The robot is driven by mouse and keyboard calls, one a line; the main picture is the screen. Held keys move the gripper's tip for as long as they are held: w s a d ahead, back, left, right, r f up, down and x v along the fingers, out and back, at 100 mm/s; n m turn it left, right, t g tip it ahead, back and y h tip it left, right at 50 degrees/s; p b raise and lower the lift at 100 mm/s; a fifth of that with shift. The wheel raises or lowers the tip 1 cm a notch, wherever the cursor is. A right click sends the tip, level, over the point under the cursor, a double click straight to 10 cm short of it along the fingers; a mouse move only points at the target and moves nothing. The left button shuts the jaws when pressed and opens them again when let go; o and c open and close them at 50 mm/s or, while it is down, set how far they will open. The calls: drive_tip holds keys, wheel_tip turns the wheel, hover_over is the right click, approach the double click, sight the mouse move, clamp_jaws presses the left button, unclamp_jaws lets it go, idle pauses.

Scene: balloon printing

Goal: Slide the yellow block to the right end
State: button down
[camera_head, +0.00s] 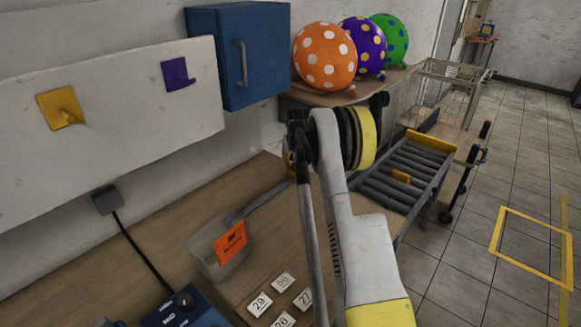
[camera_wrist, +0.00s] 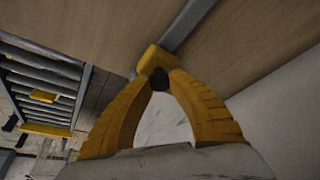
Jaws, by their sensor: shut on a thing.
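In the wrist view, the yellow block (camera_wrist: 152,59) sits on a narrow grey rail (camera_wrist: 188,22) set along the wooden table. The curved yellow fingers of my gripper (camera_wrist: 160,77) meet at the block and are shut on it. The rail runs from the block to the top of the picture; no rail shows past the block. In the head view, the rail (camera_head: 268,199) runs from beside a pale box toward my arm. My arm hides the block and most of my gripper there; only a bit of yellow shows at its left edge.
A roller conveyor (camera_head: 380,191) with a small yellow piece (camera_head: 401,176) stands beyond the table's right edge. Polka-dot balloons (camera_head: 324,56) sit on a shelf behind my arm. A blue cabinet (camera_head: 222,52) hangs on the wall. Number tiles (camera_head: 283,282) and a blue device (camera_head: 180,305) lie in front.

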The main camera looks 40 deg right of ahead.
drive_tip(key=c, duration=1.1)
unclamp_jaws()
drive_tip(key=shift+f, duration=0.1)
drive_tip(key=v, duration=1.2)
drive_tip(key=shift+w, duration=0.1)
